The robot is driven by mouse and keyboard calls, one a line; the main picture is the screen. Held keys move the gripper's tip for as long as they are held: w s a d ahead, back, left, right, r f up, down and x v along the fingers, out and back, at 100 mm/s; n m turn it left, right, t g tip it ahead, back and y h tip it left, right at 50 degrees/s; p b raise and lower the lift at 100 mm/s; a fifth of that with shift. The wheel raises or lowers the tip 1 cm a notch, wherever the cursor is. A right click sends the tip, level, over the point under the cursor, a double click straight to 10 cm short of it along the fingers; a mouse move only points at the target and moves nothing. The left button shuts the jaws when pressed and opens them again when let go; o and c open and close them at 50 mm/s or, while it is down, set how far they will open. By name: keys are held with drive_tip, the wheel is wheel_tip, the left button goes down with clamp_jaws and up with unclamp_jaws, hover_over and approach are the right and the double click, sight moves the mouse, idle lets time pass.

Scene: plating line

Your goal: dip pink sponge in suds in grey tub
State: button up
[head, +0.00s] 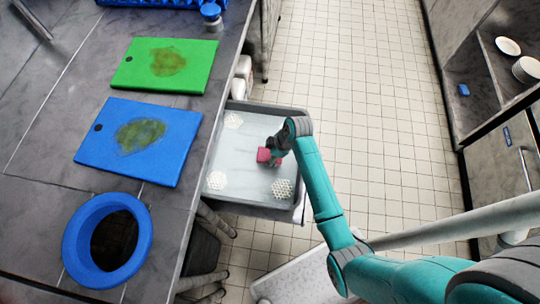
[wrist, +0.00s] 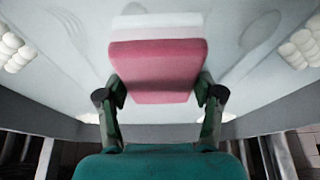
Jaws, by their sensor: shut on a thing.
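The pink sponge (head: 264,156) is held in my gripper (head: 276,157) over the middle of the grey tub (head: 258,207). In the wrist view the pink sponge (wrist: 157,68) sits between the two fingers of my gripper (wrist: 158,95), with a white layer along its far side. The tub holds pale liquid, with white suds (head: 282,188) in clumps near its corners. Suds (wrist: 304,45) also show at both sides in the wrist view. The sponge is between the clumps, apart from them. I cannot tell whether it touches the liquid.
A spoon shape (wrist: 260,32) and a fork shape show pale on the tub floor. Left of the tub is a counter with a stained green board (head: 200,75), a stained blue board (head: 90,150) and a blue ring (head: 76,245) around a dark hole. Tiled floor lies right.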

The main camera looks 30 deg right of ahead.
wheel_tip(320, 180, up, 12)
idle(1.6)
